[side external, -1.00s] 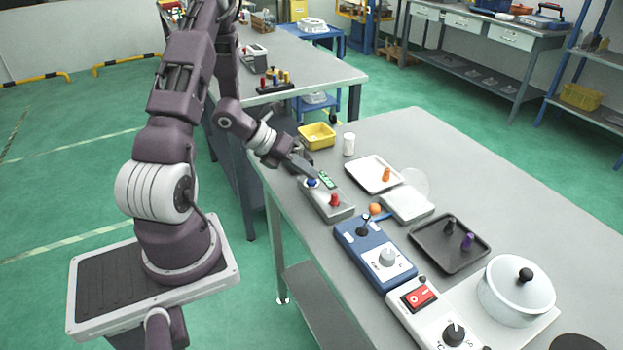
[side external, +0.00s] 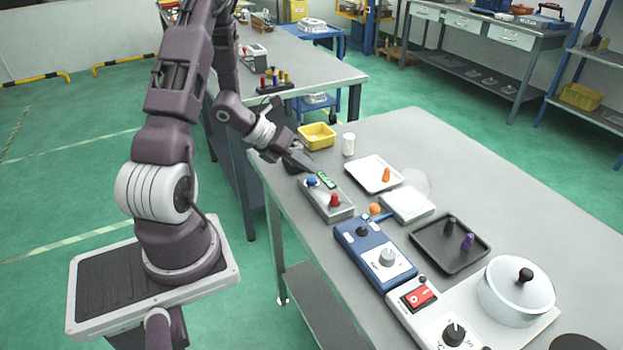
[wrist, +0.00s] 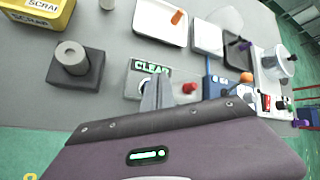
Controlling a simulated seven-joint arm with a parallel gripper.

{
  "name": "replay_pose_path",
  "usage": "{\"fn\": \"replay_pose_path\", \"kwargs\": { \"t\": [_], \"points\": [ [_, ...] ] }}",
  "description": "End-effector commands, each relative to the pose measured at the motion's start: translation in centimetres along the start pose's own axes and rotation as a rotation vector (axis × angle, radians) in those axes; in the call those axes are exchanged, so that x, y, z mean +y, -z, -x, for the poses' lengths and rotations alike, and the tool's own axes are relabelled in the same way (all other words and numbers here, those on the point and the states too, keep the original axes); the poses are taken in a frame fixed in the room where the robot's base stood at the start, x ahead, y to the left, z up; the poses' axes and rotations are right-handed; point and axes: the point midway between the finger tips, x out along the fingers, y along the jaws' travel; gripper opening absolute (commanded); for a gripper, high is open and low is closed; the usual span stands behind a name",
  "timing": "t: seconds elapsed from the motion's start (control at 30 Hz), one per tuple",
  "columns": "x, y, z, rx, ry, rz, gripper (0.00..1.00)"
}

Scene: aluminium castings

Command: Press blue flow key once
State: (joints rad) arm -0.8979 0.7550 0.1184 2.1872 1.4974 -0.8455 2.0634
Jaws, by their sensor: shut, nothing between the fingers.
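The grey key box (side external: 338,214) stands near the table's left edge. It carries a blue key (side external: 311,181), a red key (side external: 335,200) and a lit green display (side external: 326,180). In the wrist view the display (wrist: 151,69) seems to read "CLEAR", and the red key (wrist: 190,87) is right of my fingers. My gripper (side external: 317,171) is shut and empty, its tips just above and behind the blue key, apparently apart from it. In the wrist view my fingertips (wrist: 158,82) hide most or all of the blue key.
A yellow bin (side external: 317,136) and a white cup (side external: 348,144) stand behind the box. A grey block with a cylinder (wrist: 75,62) is left of it. A white tray (side external: 366,172) lies right, and a blue control unit with a lever (side external: 375,252) stands in front.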

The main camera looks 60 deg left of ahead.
Motion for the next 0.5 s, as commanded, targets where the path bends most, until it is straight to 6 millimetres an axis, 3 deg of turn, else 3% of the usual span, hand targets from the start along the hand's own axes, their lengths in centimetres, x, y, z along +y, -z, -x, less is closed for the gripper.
{"fn": "replay_pose_path", "kwargs": {
  "t": [0.5],
  "points": [
    [-2.3,-2.4,3.1,-0.002,0.000,-0.003,0.00]
  ]
}}
